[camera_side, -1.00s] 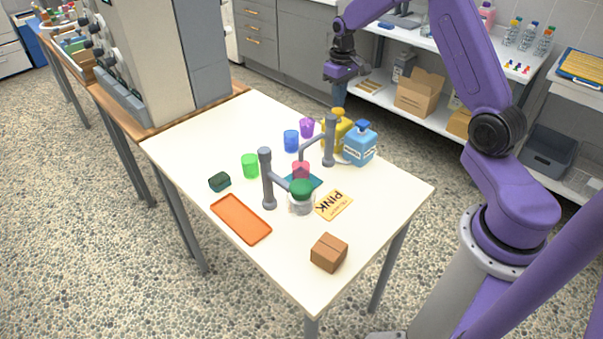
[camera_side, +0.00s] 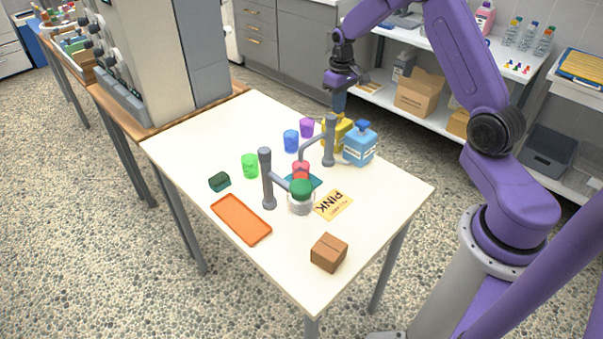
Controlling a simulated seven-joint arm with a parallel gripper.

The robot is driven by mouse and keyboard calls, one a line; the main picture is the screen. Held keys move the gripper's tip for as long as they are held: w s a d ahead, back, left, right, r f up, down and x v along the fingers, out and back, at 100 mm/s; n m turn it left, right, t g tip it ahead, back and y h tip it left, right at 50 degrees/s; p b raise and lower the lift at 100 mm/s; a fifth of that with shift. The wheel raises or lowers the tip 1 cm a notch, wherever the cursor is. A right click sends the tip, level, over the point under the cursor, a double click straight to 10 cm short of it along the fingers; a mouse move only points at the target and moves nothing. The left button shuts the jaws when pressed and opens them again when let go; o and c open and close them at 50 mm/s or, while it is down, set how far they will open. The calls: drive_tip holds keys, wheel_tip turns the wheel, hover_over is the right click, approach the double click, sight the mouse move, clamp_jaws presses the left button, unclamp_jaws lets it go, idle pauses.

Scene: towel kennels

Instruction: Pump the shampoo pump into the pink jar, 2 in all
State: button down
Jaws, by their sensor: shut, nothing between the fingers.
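A yellow pump bottle (camera_side: 337,137) stands at the back right of the table, its top hidden behind my gripper. A blue pump bottle (camera_side: 360,146) with a white label stands next to it; the label is too small to read. My gripper (camera_side: 339,112) is shut and points down over the yellow bottle's top, which it seems to meet; contact is not clear. The pink-red jar (camera_side: 301,168) stands on a teal mat (camera_side: 316,181) in mid-table, below the arm of a grey post (camera_side: 329,145).
A second grey post (camera_side: 267,182) reaches toward a clear jar with a green top (camera_side: 301,190). Green (camera_side: 250,166), blue (camera_side: 291,141) and purple (camera_side: 307,127) cups, a dark green block (camera_side: 219,182), an orange tray (camera_side: 241,219) and a brown box (camera_side: 329,252) stand around.

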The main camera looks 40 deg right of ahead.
drive_tip(key=shift+f, duration=0.2)
drive_tip(key=shift+r, duration=1.5)
drive_tip(key=shift+f, duration=0.4)
drive_tip(key=shift+f, duration=1.1)
drive_tip(key=shift+r, duration=1.5)
